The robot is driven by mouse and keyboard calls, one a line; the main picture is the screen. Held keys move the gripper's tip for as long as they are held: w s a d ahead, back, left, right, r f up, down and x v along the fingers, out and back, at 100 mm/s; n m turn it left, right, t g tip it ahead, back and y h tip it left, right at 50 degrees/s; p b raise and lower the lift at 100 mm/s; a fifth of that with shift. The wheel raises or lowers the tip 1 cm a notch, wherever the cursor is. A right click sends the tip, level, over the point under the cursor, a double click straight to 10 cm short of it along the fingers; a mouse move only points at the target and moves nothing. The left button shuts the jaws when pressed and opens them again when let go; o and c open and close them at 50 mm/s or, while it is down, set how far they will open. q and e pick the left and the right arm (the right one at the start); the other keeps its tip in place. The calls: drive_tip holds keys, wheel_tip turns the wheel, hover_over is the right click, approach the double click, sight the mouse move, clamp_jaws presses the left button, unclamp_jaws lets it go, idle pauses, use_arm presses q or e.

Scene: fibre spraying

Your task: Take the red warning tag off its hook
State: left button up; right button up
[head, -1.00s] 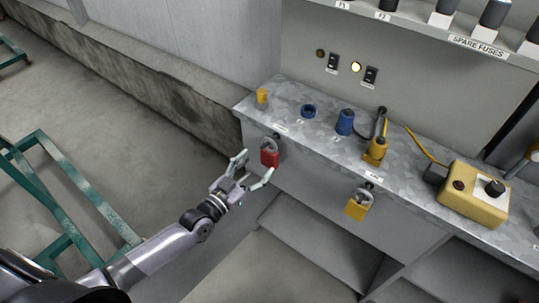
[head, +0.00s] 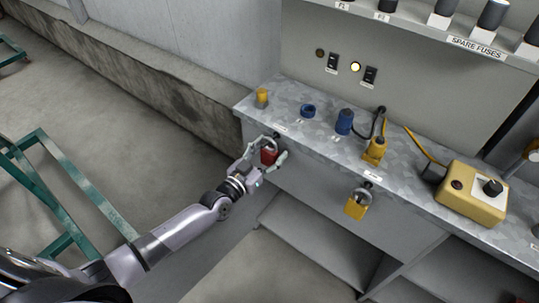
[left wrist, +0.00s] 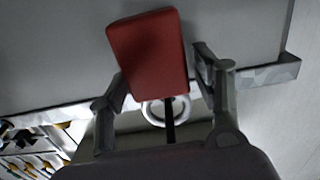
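The red tag (head: 269,156) looks like a red padlock with a grey shackle and hangs at the front left edge of the grey bench. My left gripper (head: 267,158) has its two fingers on either side of it, open. In the left wrist view the red tag (left wrist: 150,52) shows as a plain red block, slightly tilted, between the fingers (left wrist: 160,80). A small gap shows by the right finger; whether the left finger touches it I cannot tell. The hook is mostly hidden. My right gripper is not in view.
A yellow padlock (head: 357,203) hangs farther right on the bench front. On the bench top (head: 290,97) stand a yellow cap (head: 262,97), blue connectors (head: 345,121), a yellow plug (head: 375,149) and a yellow control box (head: 473,191). A green frame (head: 75,190) stands on the floor at left.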

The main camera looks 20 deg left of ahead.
use_arm(q)
drive_tip(key=c, duration=1)
drive_tip(key=shift+r, duration=0.1)
